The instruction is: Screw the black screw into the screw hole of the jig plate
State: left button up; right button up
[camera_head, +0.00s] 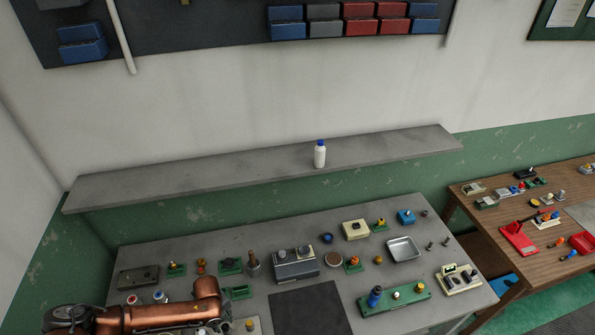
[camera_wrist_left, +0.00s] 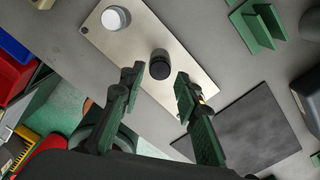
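The light beige jig plate (camera_wrist_left: 190,62) lies on the grey table in the left wrist view. A dark, round-topped piece that looks like the black screw (camera_wrist_left: 160,63) stands on the plate; how deep it sits cannot be seen. My left gripper (camera_wrist_left: 158,90) is open, with one finger on each side just short of the black screw and no visible contact. In the head view my copper left arm covers most of this area, and only a corner of the plate (camera_head: 239,329) shows. My right gripper is not in view.
A white-topped round piece (camera_wrist_left: 115,18) stands on the plate, and a small yellow-and-metal piece (camera_wrist_left: 203,100) sits by the right finger. A dark mat (camera_head: 310,308) lies to the right. A green bracket (camera_wrist_left: 258,27) is near the plate. Several fixtures fill the table behind.

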aim_at(225, 326)
pick_arm(q)
jog(key=n, duration=0.5)
jog(key=shift+n, duration=0.3)
jog(key=shift+f, duration=0.1)
jog(key=shift+f+b, duration=0.6)
jog(key=shift+f, duration=0.85)
jog(key=shift+c, duration=0.2)
grip_shut()
jog(key=m, duration=0.4)
jog(key=shift+m, duration=0.3)
jog(key=shift+m, duration=0.4)
